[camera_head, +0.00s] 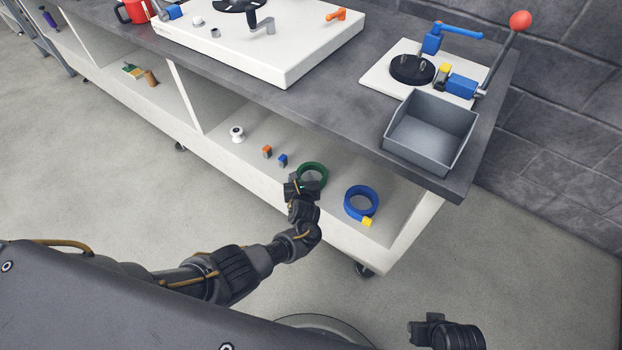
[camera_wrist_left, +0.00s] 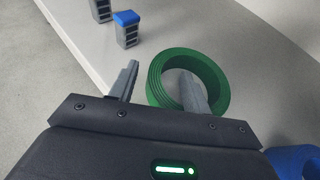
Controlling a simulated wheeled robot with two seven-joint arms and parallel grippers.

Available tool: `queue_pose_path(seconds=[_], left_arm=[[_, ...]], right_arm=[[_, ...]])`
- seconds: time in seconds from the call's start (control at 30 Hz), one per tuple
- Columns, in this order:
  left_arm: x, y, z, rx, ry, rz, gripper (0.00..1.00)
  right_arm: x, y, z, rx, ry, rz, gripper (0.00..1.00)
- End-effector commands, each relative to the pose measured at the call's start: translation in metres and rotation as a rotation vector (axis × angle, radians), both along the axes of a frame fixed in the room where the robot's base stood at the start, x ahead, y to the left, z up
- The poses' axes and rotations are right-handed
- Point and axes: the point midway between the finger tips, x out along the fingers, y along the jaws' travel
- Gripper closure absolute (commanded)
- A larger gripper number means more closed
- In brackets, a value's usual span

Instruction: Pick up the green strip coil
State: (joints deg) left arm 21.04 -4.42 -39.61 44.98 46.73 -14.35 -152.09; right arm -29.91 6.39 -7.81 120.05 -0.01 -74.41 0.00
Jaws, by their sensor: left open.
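The green strip coil (camera_head: 323,171) lies flat on the lower shelf of the workbench, and it also shows in the left wrist view (camera_wrist_left: 158,84). My left gripper (camera_head: 301,181) is at the coil's near side and hides part of it. In the left wrist view my left gripper (camera_wrist_left: 160,80) is open, with one finger outside the coil's left side and the other across the coil's opening. The coil's wall lies between the fingers; I cannot tell whether either touches it. My right gripper (camera_head: 427,326) is at the lower right, away from the shelf; its opening is unclear.
A blue coil (camera_head: 352,205) with a yellow end lies right of the green one. A blue-topped block (camera_head: 283,160), an orange-topped block (camera_head: 267,151) and a white spool (camera_head: 236,134) stand to the left. The worktop edge with a grey bin (camera_head: 400,150) overhangs the shelf.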

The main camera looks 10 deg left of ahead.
Motion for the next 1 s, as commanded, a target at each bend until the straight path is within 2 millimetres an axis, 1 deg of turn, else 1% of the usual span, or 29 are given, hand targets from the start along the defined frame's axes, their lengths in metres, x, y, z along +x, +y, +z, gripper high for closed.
queue_pose_path(seconds=[0.1,0.47,1.0], left_arm=[[-0.0001,-0.0001,0.0005,0.0,0.0,0.0,0.53],[-0.0005,-0.0001,-0.0001,0.001,0.001,0.0,1.0],[-0.0025,-0.0026,-0.0031,-0.001,0.009,-0.005,1.0]], right_arm=[[-0.0002,0.0,-0.0001,0.0,0.001,0.0,0.52],[-0.0001,0.0001,-0.0001,0.0,0.0,0.0,0.52],[0.0,0.0002,-0.0003,0.0,0.0,0.0,0.52]])
